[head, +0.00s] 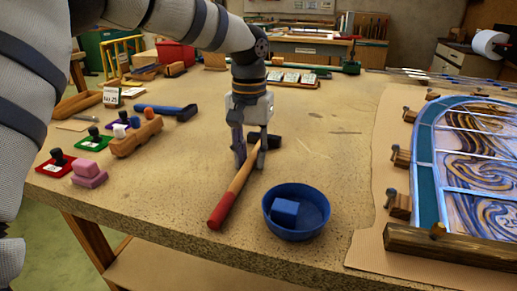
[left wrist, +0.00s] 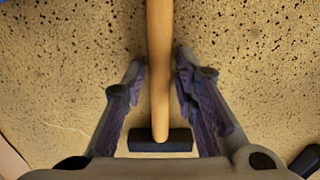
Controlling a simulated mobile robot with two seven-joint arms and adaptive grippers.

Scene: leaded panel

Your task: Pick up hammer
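The hammer lies on the worktop, with a red grip end, a wooden handle (head: 236,186) and a black head (head: 270,141). In the left wrist view the handle (left wrist: 159,70) runs down the middle to the black head (left wrist: 160,141). My left gripper (head: 251,160) points down over the hammer near its head. Its fingers (left wrist: 158,62) stand apart on either side of the handle, with a visible gap on the left; whether the right finger touches is unclear. My right gripper is not in view.
A blue bowl (head: 276,230) holding a blue block (head: 285,211) stands right of the red grip. A leaded panel (head: 470,160) on brown paper fills the right side. Stamps, a wooden block (head: 136,137) and a blue-handled tool (head: 168,110) lie left.

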